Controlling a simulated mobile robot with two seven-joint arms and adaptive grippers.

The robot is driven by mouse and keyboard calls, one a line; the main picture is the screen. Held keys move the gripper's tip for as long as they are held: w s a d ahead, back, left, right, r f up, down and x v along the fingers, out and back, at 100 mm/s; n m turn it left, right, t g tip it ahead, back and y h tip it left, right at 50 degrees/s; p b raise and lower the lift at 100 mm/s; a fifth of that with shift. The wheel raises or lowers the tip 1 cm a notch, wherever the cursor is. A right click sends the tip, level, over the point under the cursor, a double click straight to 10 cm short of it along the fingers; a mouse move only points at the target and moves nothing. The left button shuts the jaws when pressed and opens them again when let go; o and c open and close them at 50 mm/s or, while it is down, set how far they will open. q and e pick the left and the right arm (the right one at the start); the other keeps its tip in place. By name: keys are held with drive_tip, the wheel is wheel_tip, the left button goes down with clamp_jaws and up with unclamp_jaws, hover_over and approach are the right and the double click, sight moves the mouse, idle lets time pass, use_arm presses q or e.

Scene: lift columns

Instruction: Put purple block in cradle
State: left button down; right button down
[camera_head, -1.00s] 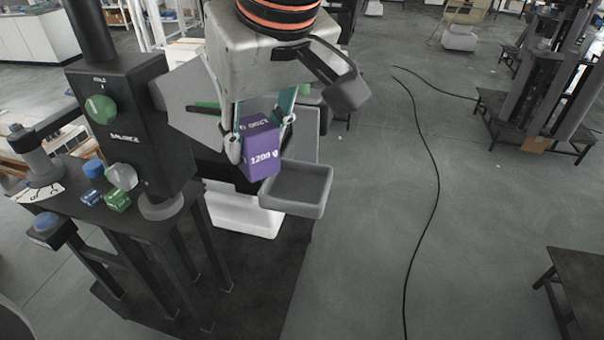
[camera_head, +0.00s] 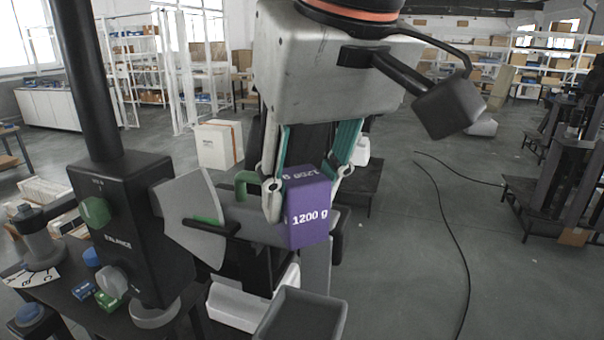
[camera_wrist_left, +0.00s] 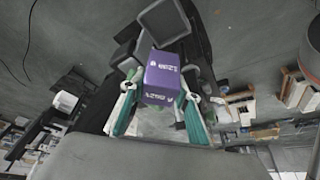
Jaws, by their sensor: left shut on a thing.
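The purple block (camera_head: 309,224), marked 1200 g, is gripped between the fingers of my left gripper (camera_head: 306,188). It hangs upright in the air, clear of any support. The left wrist view also shows the block (camera_wrist_left: 161,76) between the fingertips (camera_wrist_left: 160,88). A grey, square, open-topped tray (camera_head: 302,316), seemingly the cradle, is below the block in the head view, cut off by the bottom edge. It looks empty and also shows beyond the block in the left wrist view (camera_wrist_left: 164,22). My right gripper is not in view.
A black balance post (camera_head: 125,240) with green and grey knobs stands at the left. Small blue and green blocks (camera_head: 108,299) lie on the dark table beside it. A grey pointed plate (camera_head: 200,215) stands between post and gripper. Open floor with a cable (camera_head: 447,215) lies right.

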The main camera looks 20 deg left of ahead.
use_arm(q)
wheel_tip(320, 180, down, 16)
drive_tip(key=shift+w+f+b, duration=0.15)
drive_tip(key=shift+f+b, duration=0.05)
drive_tip(key=shift+b, duration=0.6)
drive_tip(key=shift+f, duration=0.1)
drive_tip(key=c, duration=1.5)
unclamp_jaws()
drive_tip(key=v, duration=1.2)
